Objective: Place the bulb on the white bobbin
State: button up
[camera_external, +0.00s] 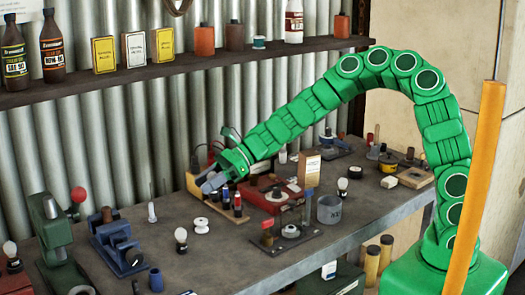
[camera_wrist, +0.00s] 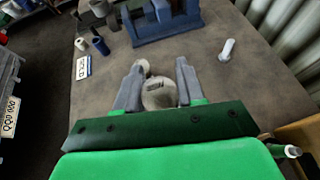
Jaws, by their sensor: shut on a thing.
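My gripper (camera_wrist: 157,75) is shut on a pale, rounded thing, which looks like the bulb (camera_wrist: 158,94), between its two grey fingers. In the external view my gripper (camera_external: 211,185) is above the bench near the wooden rack; the held thing is hard to make out there. The white bobbin (camera_external: 201,227) stands on the bench below and slightly left of my gripper. In the wrist view the held thing seems to hide the bobbin. Another bulb with a dark base (camera_external: 181,235) stands left of the bobbin; its white top (camera_wrist: 143,66) shows beyond my fingers.
A blue vise (camera_external: 118,242) stands to the left, with a pale bolt (camera_external: 152,212) between it and the rack (camera_external: 206,207). A grey cup (camera_external: 329,209) and a small red-topped stand (camera_external: 267,232) are to the right. Bare bench lies in front of the bobbin.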

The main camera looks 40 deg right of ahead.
jog(key=shift+w+a+f, duration=0.45)
jog(key=shift+w+f, duration=0.1)
jog(key=shift+f, duration=0.3)
jog(key=shift+w+a+f, duration=0.45)
jog(key=shift+w+f, duration=0.1)
jog(key=shift+f, duration=0.35)
jog(key=shift+w+a+f, duration=0.45)
jog(key=shift+w+f, duration=0.1)
jog(key=shift+f, duration=1.8)
jog(key=shift+f, duration=0.1)
jog(key=o, duration=1)
jog(key=shift+o, duration=0.2)
jog(key=shift+d+r, duration=0.35)
jog(key=shift+d, duration=0.05)
jog(key=v, duration=1.1)
jog(key=shift+s, duration=0.15)
jog(key=shift+d, duration=0.1)
